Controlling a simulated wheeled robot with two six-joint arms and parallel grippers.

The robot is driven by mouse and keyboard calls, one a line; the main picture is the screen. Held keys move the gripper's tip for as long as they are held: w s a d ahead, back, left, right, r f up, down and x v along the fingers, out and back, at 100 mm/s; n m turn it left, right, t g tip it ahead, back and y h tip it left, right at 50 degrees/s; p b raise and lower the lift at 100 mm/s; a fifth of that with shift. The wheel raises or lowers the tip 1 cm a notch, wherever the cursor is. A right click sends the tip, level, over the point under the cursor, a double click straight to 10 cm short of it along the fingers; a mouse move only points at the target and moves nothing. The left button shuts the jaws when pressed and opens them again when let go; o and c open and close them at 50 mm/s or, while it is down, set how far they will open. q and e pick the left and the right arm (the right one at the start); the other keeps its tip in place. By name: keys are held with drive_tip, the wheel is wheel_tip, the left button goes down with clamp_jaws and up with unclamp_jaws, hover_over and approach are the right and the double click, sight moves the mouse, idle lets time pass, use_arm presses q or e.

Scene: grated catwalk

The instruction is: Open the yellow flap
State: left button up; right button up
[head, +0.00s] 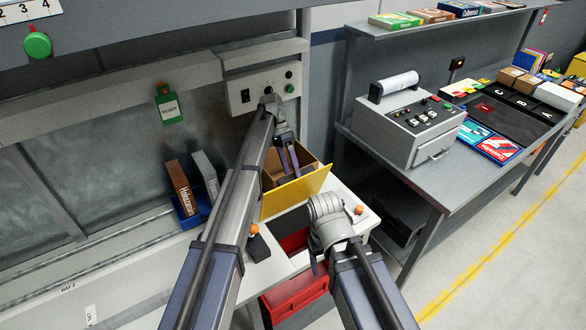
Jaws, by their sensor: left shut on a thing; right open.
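The yellow flap (292,194) stands tilted up on the white bench, in front of an open brown box. A dark opening with a red inside (293,242) shows just below it. My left gripper (293,172) reaches down over the box, its fingers shut at the flap's upper edge. The exact contact is small in the picture. My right gripper (316,262) is lower and to the right, in front of the opening and apart from the flap. Its wrist hides much of its fingers.
The brown box (312,168) sits behind the flap. Orange-topped knobs (359,209) stand on the bench. A blue bin (187,217) holding boxes is at left, and a red bin (290,302) is below. A grey machine (405,125) stands on the right-hand table.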

use_arm(q)
drive_tip(key=shift+o, duration=0.5)
drive_tip(key=shift+w+a+f, duration=0.3)
drive_tip(key=shift+w+a, duration=0.05)
drive_tip(key=shift+a, duration=0.05)
drive_tip(key=shift+s+d+r, duration=0.15)
drive_tip(key=shift+s+r, duration=0.05)
drive_tip(key=shift+c, duration=0.5)
drive_tip(key=shift+r, duration=0.1)
drive_tip(key=p+v, duration=0.7)
drive_tip(key=shift+r, duration=0.4)
drive_tip(key=shift+d, duration=0.15)
